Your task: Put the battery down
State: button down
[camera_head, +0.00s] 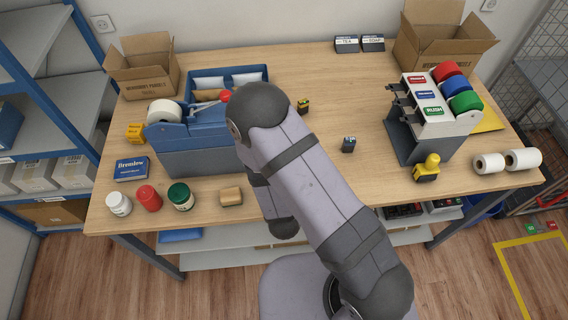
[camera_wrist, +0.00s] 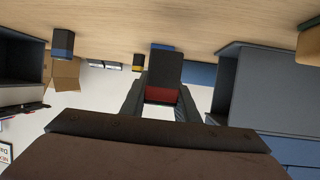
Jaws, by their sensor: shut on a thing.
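My gripper (camera_wrist: 161,97) is shut on a dark, block-shaped battery (camera_wrist: 164,68) with a red band between the fingers and a blue far end. The wrist view is upside down, with the wooden table (camera_wrist: 220,18) along its top. The battery's blue end points towards the table; I cannot tell whether it touches. In the head view my arm hides the gripper and the held battery. Another dark battery (camera_head: 348,145) stands on the table right of my arm. It seems to show in the wrist view too (camera_wrist: 63,42). A black and yellow battery (camera_head: 303,106) stands further back.
A blue-grey packing station (camera_head: 200,158) stands left of my arm. A rack with coloured rolls (camera_head: 410,145) and a yellow stamp (camera_head: 427,170) stand on the right. Jars (camera_head: 180,197) and a small cardboard box (camera_head: 231,196) line the front left. The table's middle is mostly clear.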

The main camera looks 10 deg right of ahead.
jog(key=shift+r+p, duration=0.8)
jog(key=shift+r, duration=2.1)
jog(key=w+d+f+m+h+b, duration=0.1)
jog(key=w+d+b, duration=0.2)
jog(key=w+d, duration=0.1)
jog(key=w+d+f+m+h+b, duration=0.1)
jog(key=w+d+f+h+b, duration=0.1)
jog(key=w, duration=0.5)
jog(key=w+d+f+m+g+h+b, duration=0.1)
jog(key=w+d+m+b, duration=0.1)
jog(key=w+d+b, duration=0.3)
jog(key=shift+w+d+f+b, duration=0.35)
jog(key=shift+b, duration=0.25)
jog(key=w+d+r+n+b, duration=0.1)
jog(key=w+d+r+b, duration=0.4)
jog(key=w+d, duration=0.5)
jog(key=shift+y, duration=0.3)
jog(key=shift+w+a+f, duration=0.15)
jog(key=shift+f, duration=1.55)
jog(key=shift+w+a+f, duration=0.1)
jog(key=shift+w+f, duration=0.05)
jog(key=shift+f, duration=1.5)
jog(key=shift+w+a+f, duration=0.15)
jog(key=shift+f, duration=1.55)
